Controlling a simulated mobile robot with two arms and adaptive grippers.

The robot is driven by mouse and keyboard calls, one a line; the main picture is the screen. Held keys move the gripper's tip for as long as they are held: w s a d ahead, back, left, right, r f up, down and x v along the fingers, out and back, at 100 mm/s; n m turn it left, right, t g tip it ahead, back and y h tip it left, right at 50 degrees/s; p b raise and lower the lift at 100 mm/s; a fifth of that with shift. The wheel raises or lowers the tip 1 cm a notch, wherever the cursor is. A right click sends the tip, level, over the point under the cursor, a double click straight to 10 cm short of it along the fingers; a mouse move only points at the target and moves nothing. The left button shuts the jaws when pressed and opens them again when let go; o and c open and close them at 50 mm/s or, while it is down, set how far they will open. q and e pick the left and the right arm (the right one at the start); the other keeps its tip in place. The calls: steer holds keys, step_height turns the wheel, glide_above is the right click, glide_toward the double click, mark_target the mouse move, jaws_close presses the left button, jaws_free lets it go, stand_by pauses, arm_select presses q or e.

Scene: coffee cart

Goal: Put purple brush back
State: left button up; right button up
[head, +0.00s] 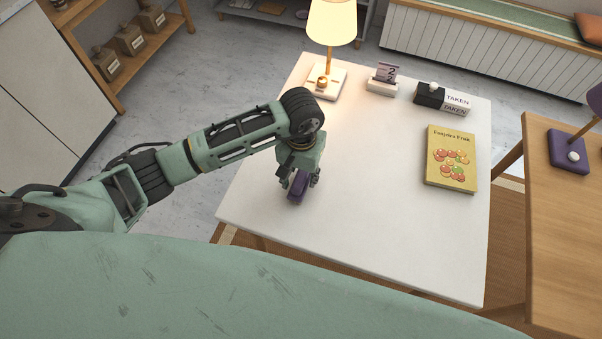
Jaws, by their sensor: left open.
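A small dark purple object (298,187), which looks like the purple brush, is at the near left part of the white table (370,215). My left gripper (299,180) points down right at it, with its fingers around or just above its sides. The left gripper is open; whether the fingers touch the object cannot be told. The gripper and wrist hide the object's far part. My right gripper is not in view.
On the table stand a lit lamp (331,22), a number stand (383,80), a "TAKEN" sign (455,101) and a yellow book (451,158). The table's middle and near right are clear. A wooden table (565,230) with a purple-based lamp (569,152) stands at right.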

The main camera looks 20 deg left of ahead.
mark_target(301, 175)
arm_select(q)
steer(key=shift+r, duration=0.4)
step_height(301, 175, up, 12)
steer(key=b, duration=0.2)
steer(key=shift+f+b, duration=0.25)
steer(key=shift+b, duration=0.05)
stand_by(0.7)
stand_by(1.3)
